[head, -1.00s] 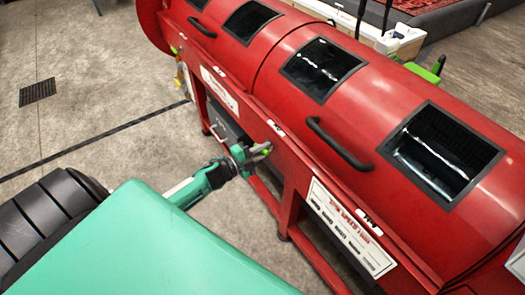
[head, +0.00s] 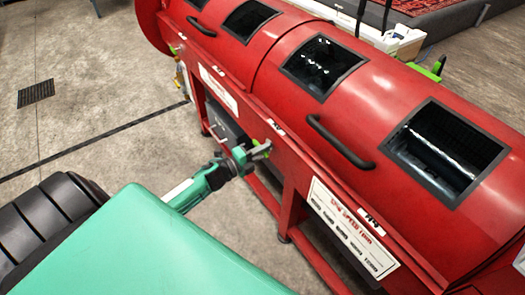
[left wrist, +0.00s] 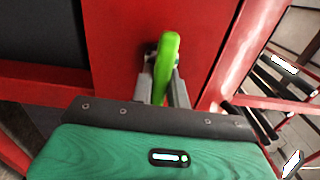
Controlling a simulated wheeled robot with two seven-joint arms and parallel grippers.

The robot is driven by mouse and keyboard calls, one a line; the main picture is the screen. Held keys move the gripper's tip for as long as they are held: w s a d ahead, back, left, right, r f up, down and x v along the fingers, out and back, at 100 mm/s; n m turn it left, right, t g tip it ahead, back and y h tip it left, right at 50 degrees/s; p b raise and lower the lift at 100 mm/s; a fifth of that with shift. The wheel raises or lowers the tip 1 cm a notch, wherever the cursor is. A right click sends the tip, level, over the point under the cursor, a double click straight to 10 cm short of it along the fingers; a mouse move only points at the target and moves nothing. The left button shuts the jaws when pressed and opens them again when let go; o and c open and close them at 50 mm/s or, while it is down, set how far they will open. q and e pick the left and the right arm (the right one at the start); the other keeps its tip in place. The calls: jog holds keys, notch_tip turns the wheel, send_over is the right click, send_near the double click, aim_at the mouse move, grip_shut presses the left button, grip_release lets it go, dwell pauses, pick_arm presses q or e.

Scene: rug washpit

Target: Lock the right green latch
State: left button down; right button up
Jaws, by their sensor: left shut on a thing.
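The right green latch (left wrist: 166,60) is a bright green handle on the red frame of the drum machine. In the left wrist view it stands nearly upright between the two grey fingers of my left gripper (left wrist: 161,92), which is shut on it. In the head view my left gripper (head: 262,150) is at the machine's front beam, with a little green showing at its fingertips; the fingers partly hide the latch there. Another green latch (head: 174,50) shows farther left on the same beam. My right gripper is not in view.
The red drum machine (head: 300,100) with dark windows and black handles fills the right side. Its red legs and lower bars stand below the beam. A white basin (head: 395,42) lies behind it.

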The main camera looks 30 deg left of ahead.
pick_arm(q)
jog(key=shift+f, duration=0.1)
jog(key=c, duration=1.4)
grip_release()
jog(key=shift+o, duration=0.2)
jog(key=v, duration=1.3)
jog(key=shift+s, duration=0.4)
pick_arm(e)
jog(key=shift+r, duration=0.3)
pick_arm(q)
jog(key=shift+a, duration=0.15)
